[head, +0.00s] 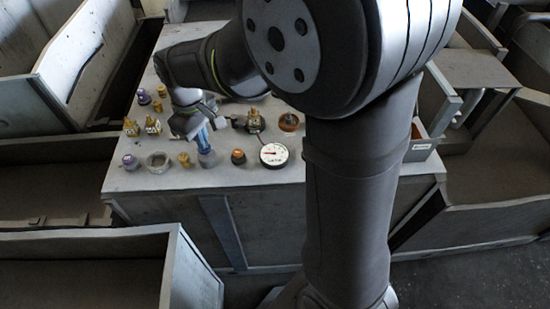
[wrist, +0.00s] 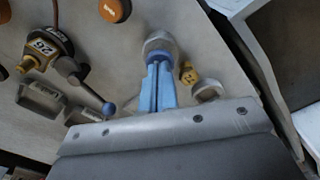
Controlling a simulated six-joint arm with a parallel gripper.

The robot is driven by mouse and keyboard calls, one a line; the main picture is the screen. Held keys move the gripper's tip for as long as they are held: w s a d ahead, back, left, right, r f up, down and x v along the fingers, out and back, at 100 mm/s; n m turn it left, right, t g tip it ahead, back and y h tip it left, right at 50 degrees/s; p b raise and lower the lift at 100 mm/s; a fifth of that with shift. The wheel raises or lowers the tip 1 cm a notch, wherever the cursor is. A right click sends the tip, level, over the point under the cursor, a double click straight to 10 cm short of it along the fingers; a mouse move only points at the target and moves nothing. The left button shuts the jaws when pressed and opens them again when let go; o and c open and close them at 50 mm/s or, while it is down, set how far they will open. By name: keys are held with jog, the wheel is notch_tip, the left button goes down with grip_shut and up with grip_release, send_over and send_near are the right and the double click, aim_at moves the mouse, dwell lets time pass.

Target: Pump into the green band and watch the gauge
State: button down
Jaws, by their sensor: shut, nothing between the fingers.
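A round white gauge (head: 274,155) with a dark rim lies at the front of the bench in the head view. Its needle points left; a green band is too small to make out. My gripper (head: 205,146) is shut and empty, its blue fingers pointing down over a grey round part (head: 207,159). In the wrist view my fingertips (wrist: 159,66) overlap this part's blue collar (wrist: 159,57); I cannot tell if they touch it. No part is clearly identifiable as the pump. A lever with a blue ball (wrist: 108,108) stands left of the fingers.
A brass fitting (wrist: 44,46) marked 26, an orange cap (wrist: 114,10) and a small yellow part (wrist: 188,73) surround the fingers. Several knobs and fittings stand on the bench (head: 225,180).

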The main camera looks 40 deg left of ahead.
jog(key=shift+f, duration=0.15)
jog(key=shift+f, duration=0.8)
jog(key=shift+r, duration=0.95)
jog(key=shift+f, duration=0.1)
dwell(0.3)
